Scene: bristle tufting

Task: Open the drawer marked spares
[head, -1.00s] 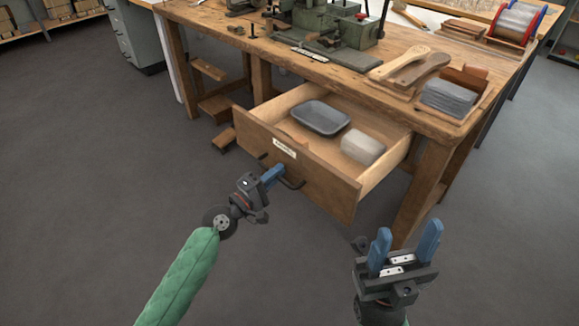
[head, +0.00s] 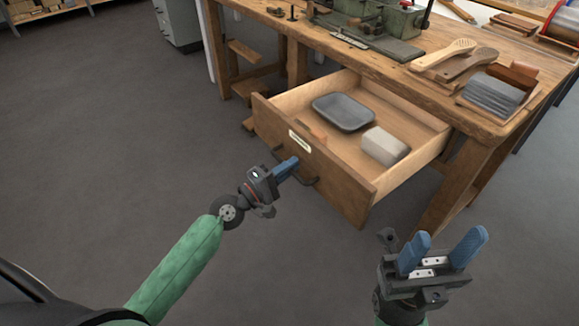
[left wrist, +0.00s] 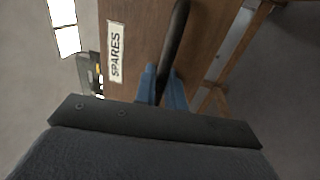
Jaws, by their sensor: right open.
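The wooden drawer (head: 345,187) stands well out of the workbench, its inside open to view. Its front bears a white label (head: 300,141); in the left wrist view the label (left wrist: 115,53) reads SPARES. My left gripper (head: 290,165) is at the dark bar handle (head: 311,182). In the left wrist view its blue fingers (left wrist: 162,86) lie on either side of the handle (left wrist: 177,35), closed on it. My right gripper (head: 442,252) is open and empty, in front and to the right of the drawer.
A grey tray (head: 343,111) and a pale block (head: 385,146) lie in the drawer. The workbench (head: 400,84) carries a green machine (head: 385,22), wooden paddles (head: 443,54) and a grey stack (head: 492,94). A bench leg (head: 462,180) stands right of the drawer. The floor in front is clear.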

